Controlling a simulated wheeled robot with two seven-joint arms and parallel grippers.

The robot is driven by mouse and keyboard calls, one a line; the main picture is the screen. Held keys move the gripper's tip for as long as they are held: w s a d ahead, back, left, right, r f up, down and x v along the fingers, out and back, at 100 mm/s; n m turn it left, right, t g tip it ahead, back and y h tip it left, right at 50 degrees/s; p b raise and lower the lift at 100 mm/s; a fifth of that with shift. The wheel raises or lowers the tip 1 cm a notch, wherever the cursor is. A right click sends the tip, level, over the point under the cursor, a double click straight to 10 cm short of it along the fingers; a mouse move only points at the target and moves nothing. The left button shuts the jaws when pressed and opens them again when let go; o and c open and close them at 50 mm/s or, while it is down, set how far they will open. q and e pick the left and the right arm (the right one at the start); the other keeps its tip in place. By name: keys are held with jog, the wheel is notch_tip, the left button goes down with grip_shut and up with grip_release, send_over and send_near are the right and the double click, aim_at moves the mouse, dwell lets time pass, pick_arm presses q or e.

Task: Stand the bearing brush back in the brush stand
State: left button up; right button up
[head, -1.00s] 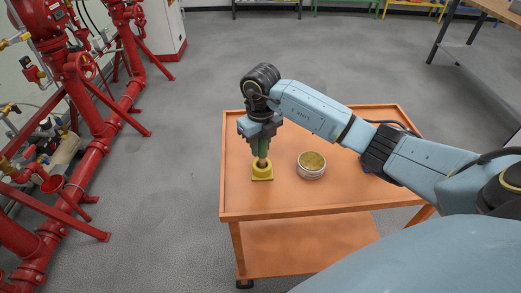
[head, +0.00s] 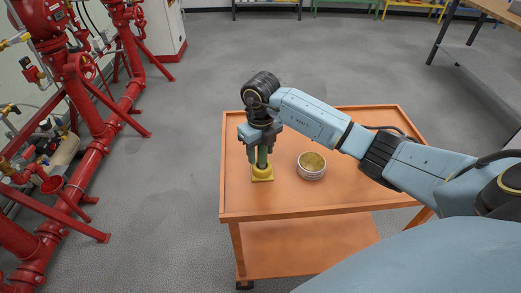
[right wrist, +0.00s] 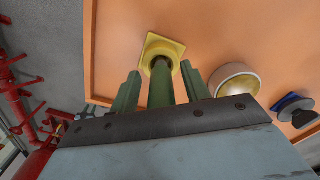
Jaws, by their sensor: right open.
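The bearing brush (head: 263,156) stands upright in the yellow brush stand (head: 262,174) on the left part of the orange cart top. In the right wrist view, its green handle (right wrist: 161,88) rises out of the yellow stand (right wrist: 163,50). My right gripper (head: 262,160) is over the stand and open. In the right wrist view, the two green fingers of the gripper (right wrist: 161,86) are spread, one on each side of the handle, with a gap on both sides. The brush's lower end is hidden inside the stand. My left gripper is not in view.
A round tin with yellowish contents (head: 312,161) sits right of the stand on the orange cart (head: 350,190). A dark round object with a blue part (right wrist: 298,112) lies farther right, mostly hidden in the head view. Red pipework (head: 85,160) stands left of the cart.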

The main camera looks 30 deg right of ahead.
notch_tip(320, 180, up, 12)
jog(key=shift+r+p, duration=0.1)
jog(key=shift+p, duration=0.2)
